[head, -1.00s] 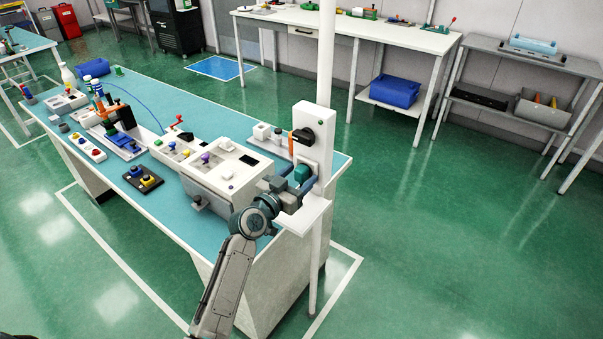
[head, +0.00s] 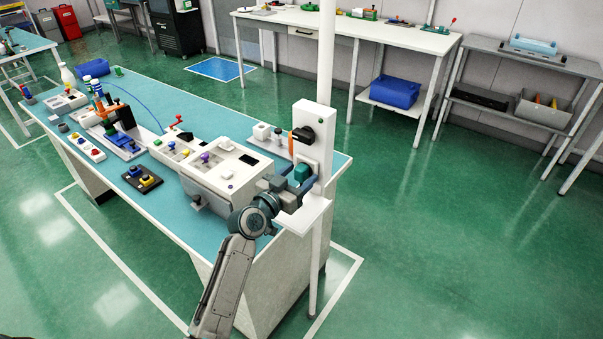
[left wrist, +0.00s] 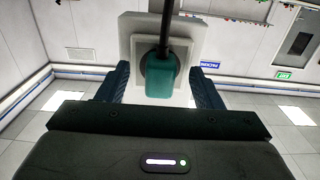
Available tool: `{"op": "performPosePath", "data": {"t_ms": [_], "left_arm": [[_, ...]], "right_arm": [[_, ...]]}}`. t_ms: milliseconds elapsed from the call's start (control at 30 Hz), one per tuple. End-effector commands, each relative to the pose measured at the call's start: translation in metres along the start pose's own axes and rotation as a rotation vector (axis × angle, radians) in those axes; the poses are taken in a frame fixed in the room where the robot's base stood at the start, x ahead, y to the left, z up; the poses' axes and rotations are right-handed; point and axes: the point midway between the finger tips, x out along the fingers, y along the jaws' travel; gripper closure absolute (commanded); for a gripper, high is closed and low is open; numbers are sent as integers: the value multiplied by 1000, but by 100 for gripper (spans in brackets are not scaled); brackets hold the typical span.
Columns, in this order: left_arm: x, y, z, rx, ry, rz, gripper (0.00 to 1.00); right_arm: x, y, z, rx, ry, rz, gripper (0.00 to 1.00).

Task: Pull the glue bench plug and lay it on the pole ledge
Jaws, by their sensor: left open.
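The teal plug (head: 302,172) sits in the white panel (head: 322,150) on the pole. A dark cable runs up from it in the left wrist view, where the plug (left wrist: 160,80) is near the centre against a pale plate. My left gripper (head: 298,188) is open, with its blue fingers on either side of the plug; the left wrist view also shows the gripper (left wrist: 159,72) with gaps beside the plug. The white pole ledge (head: 308,214) is just below and looks bare where visible. The gripper hides part of it. My right gripper is not in view.
A black switch (head: 303,135) with an orange part sits above the plug on the panel. The blue-topped bench (head: 170,98) beside the pole carries a grey-white machine (head: 222,172) and several small devices. The floor right of the pole is clear.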

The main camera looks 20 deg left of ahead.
Motion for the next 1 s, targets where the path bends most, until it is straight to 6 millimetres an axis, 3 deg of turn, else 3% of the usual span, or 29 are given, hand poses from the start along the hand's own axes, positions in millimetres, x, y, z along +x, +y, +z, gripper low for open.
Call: {"op": "performPosePath", "data": {"t_ms": [233,533,1000], "left_arm": [[0,0,0,1,0,0,40],[0,0,0,1,1,0,99],[-12,0,0,2,0,-1,100]], "right_arm": [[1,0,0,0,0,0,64],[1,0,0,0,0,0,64],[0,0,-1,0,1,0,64]]}}
